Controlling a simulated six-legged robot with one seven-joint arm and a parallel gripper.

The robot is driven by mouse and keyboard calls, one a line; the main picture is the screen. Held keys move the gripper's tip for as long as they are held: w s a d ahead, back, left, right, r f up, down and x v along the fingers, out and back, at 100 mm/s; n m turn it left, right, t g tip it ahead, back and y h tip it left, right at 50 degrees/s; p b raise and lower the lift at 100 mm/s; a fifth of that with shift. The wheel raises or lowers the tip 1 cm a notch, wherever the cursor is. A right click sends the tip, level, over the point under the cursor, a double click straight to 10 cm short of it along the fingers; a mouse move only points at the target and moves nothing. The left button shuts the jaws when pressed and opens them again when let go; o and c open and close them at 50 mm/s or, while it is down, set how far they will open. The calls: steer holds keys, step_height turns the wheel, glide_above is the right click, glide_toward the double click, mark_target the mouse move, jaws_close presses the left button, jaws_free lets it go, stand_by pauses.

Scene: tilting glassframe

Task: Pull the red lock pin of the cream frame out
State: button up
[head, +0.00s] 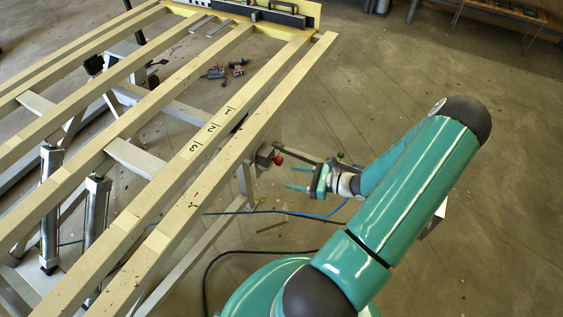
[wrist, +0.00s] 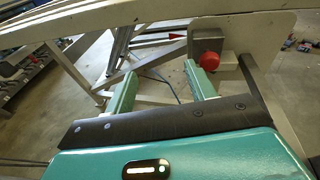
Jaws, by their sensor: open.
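The cream frame (head: 188,162) is a set of long parallel wooden beams running from lower left to upper right; one beam (wrist: 120,14) crosses the top of the wrist view. The red lock pin (head: 278,160) shows as a small red knob beside a grey block under the right edge of the frame. In the wrist view the round red knob (wrist: 208,61) sits at the right finger's tip, just outside the gap between the fingers; contact cannot be told. My gripper (head: 291,177) is open and empty, with its two teal fingers pointing left toward the frame's edge.
A grey block (wrist: 206,41) and a pale plate stand behind the knob. Grey cylinders (head: 95,225) stand under the frame at left. Blue and black cables lie on the floor below my gripper. Small tools (head: 225,71) lie beyond the beams. Floor at right is open.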

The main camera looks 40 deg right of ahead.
mark_target(281, 162)
steer(key=s+d+f+m+t+h, duration=0.2)
steer(key=d+f+m+t+h, duration=0.25)
steer(key=m, duration=0.25)
steer(key=shift+h, duration=0.35)
steer(key=w, duration=0.4)
steer(key=w+a, duration=0.1)
steer(key=w, duration=0.8)
steer(key=shift+a+f, duration=0.25)
steer(key=shift+f, duration=0.05)
